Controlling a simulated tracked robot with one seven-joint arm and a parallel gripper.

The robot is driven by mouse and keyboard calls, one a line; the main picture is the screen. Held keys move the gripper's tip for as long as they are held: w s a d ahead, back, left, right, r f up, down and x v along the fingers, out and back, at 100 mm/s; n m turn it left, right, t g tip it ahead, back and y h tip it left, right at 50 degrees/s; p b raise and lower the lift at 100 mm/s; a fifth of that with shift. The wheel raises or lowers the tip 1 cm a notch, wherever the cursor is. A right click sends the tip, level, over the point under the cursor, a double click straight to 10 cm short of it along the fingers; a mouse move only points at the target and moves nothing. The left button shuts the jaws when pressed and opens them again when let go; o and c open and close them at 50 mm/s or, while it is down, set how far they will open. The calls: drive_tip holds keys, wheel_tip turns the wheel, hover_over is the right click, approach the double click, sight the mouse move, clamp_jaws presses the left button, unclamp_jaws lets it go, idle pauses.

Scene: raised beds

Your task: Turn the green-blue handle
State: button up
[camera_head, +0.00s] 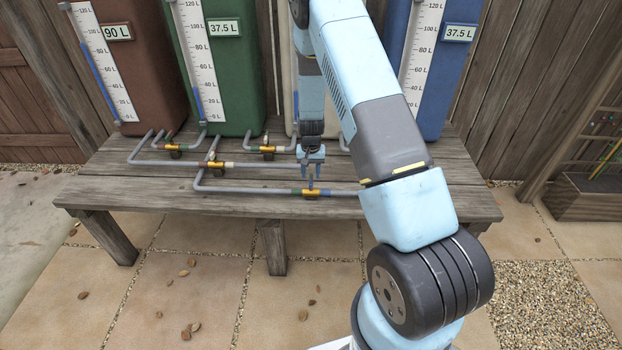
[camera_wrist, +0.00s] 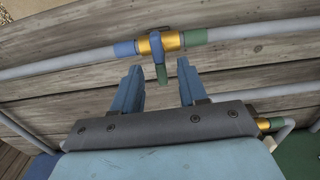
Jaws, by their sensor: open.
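The green-blue handle (camera_wrist: 160,67) is a short lever on a brass valve (camera_wrist: 160,42), with a blue band on one side of the valve and a green band on the other. In the head view, this valve (camera_head: 316,192) sits on the front pipe, near the table's front edge. My gripper (camera_wrist: 162,73) is open. In the head view my gripper (camera_head: 312,172) is just above the valve, and the handle is partly hidden there.
Other brass valves (camera_head: 268,150) sit on grey pipes across the wooden table (camera_head: 120,195). Brown (camera_head: 135,60), green (camera_head: 233,70) and blue (camera_head: 445,80) tanks with level scales stand behind. A pale tank is mostly hidden by my arm. A second valve (camera_wrist: 270,124) lies close by.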

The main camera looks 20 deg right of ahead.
sight(311, 178)
wheel_tip(311, 178, up, 10)
idle(0.4)
drive_tip(key=shift+f, duration=0.1)
idle(1.2)
